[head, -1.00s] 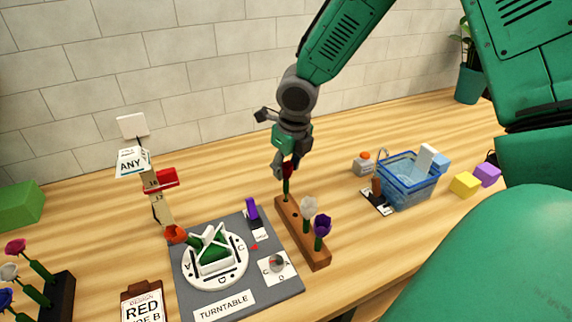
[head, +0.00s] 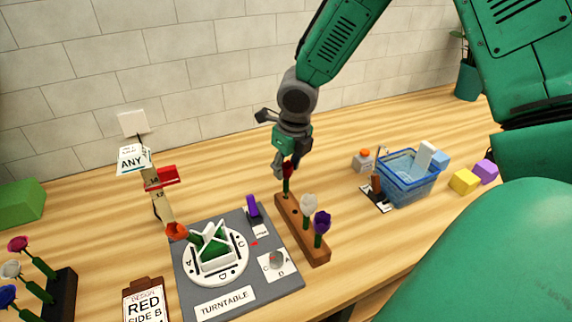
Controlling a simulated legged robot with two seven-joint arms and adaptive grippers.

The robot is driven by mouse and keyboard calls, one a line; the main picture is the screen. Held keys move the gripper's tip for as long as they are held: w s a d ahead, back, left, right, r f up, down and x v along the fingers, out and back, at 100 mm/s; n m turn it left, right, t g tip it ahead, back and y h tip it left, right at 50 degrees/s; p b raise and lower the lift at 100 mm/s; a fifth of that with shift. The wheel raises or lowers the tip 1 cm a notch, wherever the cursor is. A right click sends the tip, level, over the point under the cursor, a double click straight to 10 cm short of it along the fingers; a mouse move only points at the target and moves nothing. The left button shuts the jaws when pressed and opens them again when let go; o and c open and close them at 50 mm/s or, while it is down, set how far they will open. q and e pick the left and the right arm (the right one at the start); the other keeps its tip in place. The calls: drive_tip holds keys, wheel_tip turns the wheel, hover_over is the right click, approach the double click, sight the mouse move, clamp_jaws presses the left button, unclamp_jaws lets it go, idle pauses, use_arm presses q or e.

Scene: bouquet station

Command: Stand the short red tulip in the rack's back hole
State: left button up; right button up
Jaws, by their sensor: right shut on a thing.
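My right gripper (head: 285,168) is above the back end of the brown wooden rack (head: 316,251). It is shut on the short red tulip (head: 288,171), whose dark red head shows between the fingers. The tulip's green stem points down at the rack's back hole, upright or nearly so. I cannot tell how deep the stem sits in the hole. A white flower (head: 308,205) and a purple tulip (head: 322,224) stand in the rack nearer the front. My left gripper is not in view.
A grey turntable board (head: 190,291) with a white disc lies left of the rack. A blue basket (head: 410,183) and an orange-capped bottle (head: 364,161) stand to the right. A dark rack (head: 62,296) of flowers is at the far left.

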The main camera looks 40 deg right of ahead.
sight(288, 161)
drive_tip(key=shift+f, duration=0.3)
idle(0.6)
idle(0.6)
drive_tip(key=o, duration=0.8)
drive_tip(key=shift+r+p, duration=0.1)
drive_tip(key=shift+p, duration=0.25)
drive_tip(key=shift+s+r+p, duration=0.2)
drive_tip(key=shift+r+p, duration=0.85)
drive_tip(key=shift+p, duration=0.15)
drive_tip(key=shift+s+r+p, duration=0.2)
drive_tip(key=shift+r+p, duration=0.8)
drive_tip(key=shift+p, duration=0.15)
drive_tip(key=shift+s+a+r, duration=0.1)
drive_tip(key=shift+s+r, duration=0.1)
drive_tip(key=shift+r, duration=0.85)
drive_tip(key=shift+o, duration=0.4)
